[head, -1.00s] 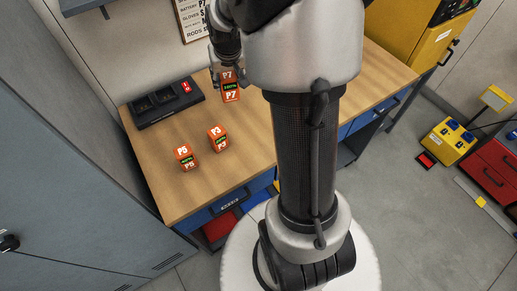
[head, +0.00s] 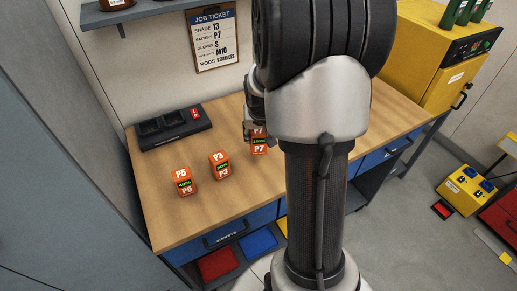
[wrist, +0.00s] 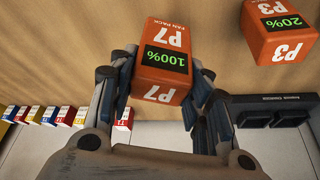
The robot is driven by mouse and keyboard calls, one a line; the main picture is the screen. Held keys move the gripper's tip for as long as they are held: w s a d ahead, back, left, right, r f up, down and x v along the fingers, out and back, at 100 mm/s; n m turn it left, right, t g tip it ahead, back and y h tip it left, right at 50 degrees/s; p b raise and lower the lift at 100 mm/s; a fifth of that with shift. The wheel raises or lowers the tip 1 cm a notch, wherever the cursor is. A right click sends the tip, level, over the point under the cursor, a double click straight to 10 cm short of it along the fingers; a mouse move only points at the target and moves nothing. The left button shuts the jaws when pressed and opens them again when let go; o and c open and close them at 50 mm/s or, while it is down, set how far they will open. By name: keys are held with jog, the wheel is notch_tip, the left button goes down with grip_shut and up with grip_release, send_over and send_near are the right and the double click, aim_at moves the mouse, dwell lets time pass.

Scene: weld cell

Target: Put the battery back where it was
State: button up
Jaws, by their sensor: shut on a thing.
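The orange P7 battery (head: 259,146) is in my gripper (head: 252,130), over the wooden bench in the head view. In the wrist view the P7 battery (wrist: 169,45) shows a green 100% display, with the fingers of my gripper (wrist: 160,85) closed on both its sides. The P3 battery (head: 219,166) and the P5 battery (head: 184,182) stand on the bench to the left. The P3 battery (wrist: 283,30) reads 20% in the wrist view. A dark charger (head: 170,129) with empty-looking bays and a red indicator lies at the bench's back left.
The wooden bench (head: 215,213) has free room at its front and around the batteries. A job ticket (head: 214,40) on the wall lists battery P7. A shelf (head: 125,14) hangs above the charger. A yellow cabinet (head: 430,60) stands at the right.

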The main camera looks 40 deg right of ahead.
aim_at(258, 145)
jog(key=shift+f+b, duration=0.75)
jog(key=shift+f, duration=1.8)
jog(key=shift+f, duration=0.2)
jog(key=o, duration=1.4)
jog(key=shift+o, duration=0.2)
jog(key=shift+r, duration=0.1)
